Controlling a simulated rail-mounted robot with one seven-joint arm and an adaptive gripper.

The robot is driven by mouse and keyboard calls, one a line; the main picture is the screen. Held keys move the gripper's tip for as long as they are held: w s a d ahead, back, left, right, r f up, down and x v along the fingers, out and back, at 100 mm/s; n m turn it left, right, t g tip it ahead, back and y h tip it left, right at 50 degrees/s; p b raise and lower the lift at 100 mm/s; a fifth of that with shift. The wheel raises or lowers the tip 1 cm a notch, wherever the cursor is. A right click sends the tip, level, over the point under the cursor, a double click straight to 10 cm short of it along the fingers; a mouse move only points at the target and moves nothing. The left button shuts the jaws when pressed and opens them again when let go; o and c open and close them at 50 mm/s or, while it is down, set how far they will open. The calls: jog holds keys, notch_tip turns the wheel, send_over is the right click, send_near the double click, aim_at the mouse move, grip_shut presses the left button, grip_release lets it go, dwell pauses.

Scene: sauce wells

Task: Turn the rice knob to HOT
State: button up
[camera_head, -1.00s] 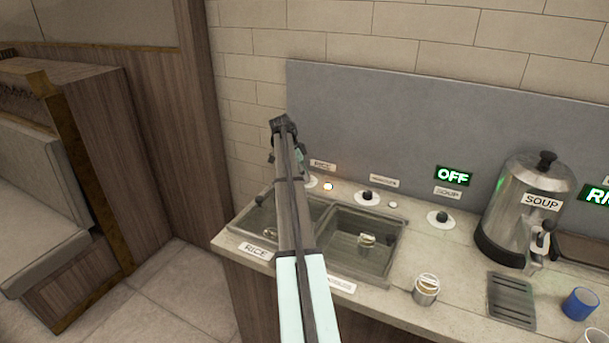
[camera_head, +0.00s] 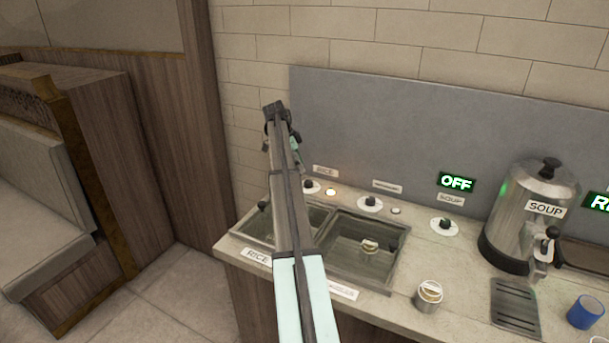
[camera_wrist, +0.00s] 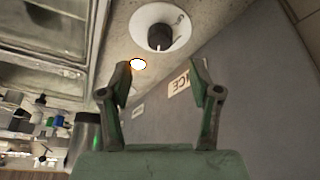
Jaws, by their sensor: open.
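The rice knob (camera_wrist: 160,38) is a dark round knob on a white dial plate. In the wrist view it stands beyond my fingertips at the top middle, and a small pale mark shows on its lower side. In the head view the rice knob (camera_head: 309,185) is just right of my arm, below the RICE label (camera_head: 325,171). My gripper (camera_wrist: 165,77) is open and empty, its two fingers apart and not touching the knob. In the head view my arm hides most of the gripper. The dial's lettering is too small to read.
A lit indicator (camera_head: 331,192) glows beside the rice knob. Two sunken wells (camera_head: 365,246) lie in front. Two more knobs (camera_head: 370,203) and an OFF display (camera_head: 456,182) are to the right, then a soup urn (camera_head: 530,215). A grey backsplash (camera_head: 400,130) rises behind.

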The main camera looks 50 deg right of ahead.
jog(key=shift+v, duration=2.2)
